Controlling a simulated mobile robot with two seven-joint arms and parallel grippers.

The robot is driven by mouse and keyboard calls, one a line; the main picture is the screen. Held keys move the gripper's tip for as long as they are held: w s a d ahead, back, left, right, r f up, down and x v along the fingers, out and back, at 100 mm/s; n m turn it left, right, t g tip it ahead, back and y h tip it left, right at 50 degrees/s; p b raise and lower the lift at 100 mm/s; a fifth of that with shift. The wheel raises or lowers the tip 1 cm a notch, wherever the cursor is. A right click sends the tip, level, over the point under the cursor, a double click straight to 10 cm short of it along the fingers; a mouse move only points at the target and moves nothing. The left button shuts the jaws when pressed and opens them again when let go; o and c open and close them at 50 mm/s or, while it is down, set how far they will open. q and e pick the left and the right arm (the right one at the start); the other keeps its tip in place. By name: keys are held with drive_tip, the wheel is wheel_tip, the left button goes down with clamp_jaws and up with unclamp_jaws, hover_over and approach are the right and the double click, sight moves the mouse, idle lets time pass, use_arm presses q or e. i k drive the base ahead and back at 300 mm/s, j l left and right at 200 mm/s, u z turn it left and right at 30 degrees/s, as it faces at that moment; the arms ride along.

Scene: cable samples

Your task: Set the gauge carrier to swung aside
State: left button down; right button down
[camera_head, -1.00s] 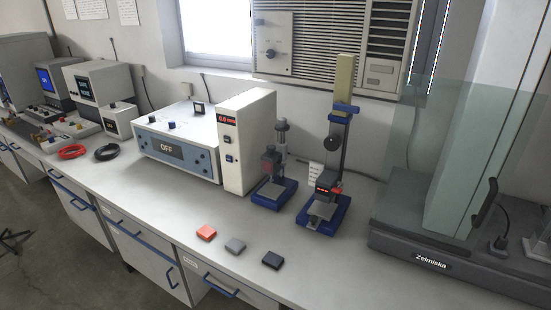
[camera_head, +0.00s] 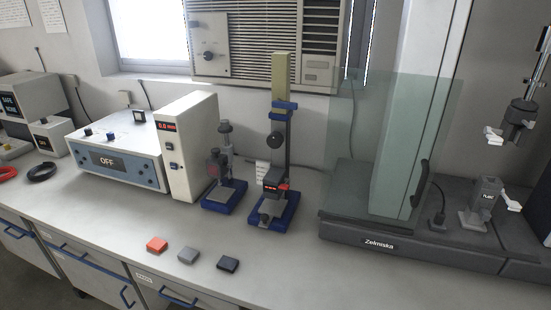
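Two small gauge stands with blue bases stand on the bench in the head view. The taller one (camera_head: 274,187) has a dark column with a yellow-topped block (camera_head: 280,75), a blue clamp and a round black knob (camera_head: 277,140). Its gauge head with a red display (camera_head: 272,186) sits low over a grey platform (camera_head: 267,211). The shorter stand (camera_head: 224,193) to its left has a grey column and a dark head with a red face (camera_head: 215,165). I cannot tell which part is the gauge carrier. Neither of my grippers is in view.
A tester labelled Zelmiska (camera_head: 379,243) with a clear shield (camera_head: 385,140) stands to the right. Red (camera_head: 157,244), grey (camera_head: 188,255) and dark (camera_head: 228,264) blocks lie in front.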

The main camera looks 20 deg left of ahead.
sight(214, 170)
drive_tip(key=j+z, duration=0.95)
drive_tip(key=j, duration=0.2)
drive_tip(key=k+j+z, duration=0.15)
drive_tip(key=j, duration=0.2)
drive_tip(key=k+j+z, duration=0.1)
drive_tip(key=j, duration=0.3)
drive_tip(key=k+j+z, duration=0.15)
drive_tip(key=j, duration=0.15)
drive_tip(key=k+j+z, duration=0.15)
drive_tip(key=j, duration=0.2)
drive_tip(key=k+j, duration=0.15)
drive_tip(key=j, duration=0.25)
drive_tip(key=k+j, duration=0.2)
drive_tip(key=j, duration=0.15)
drive_tip(key=k+j, duration=0.15)
drive_tip(key=j, duration=0.25)
drive_tip(key=k+j+z, duration=0.1)
drive_tip(key=j, duration=0.3)
drive_tip(key=k+j, duration=0.45)
drive_tip(key=j, duration=0.3)
drive_tip(key=k+j, duration=0.2)
drive_tip(key=j, duration=0.15)
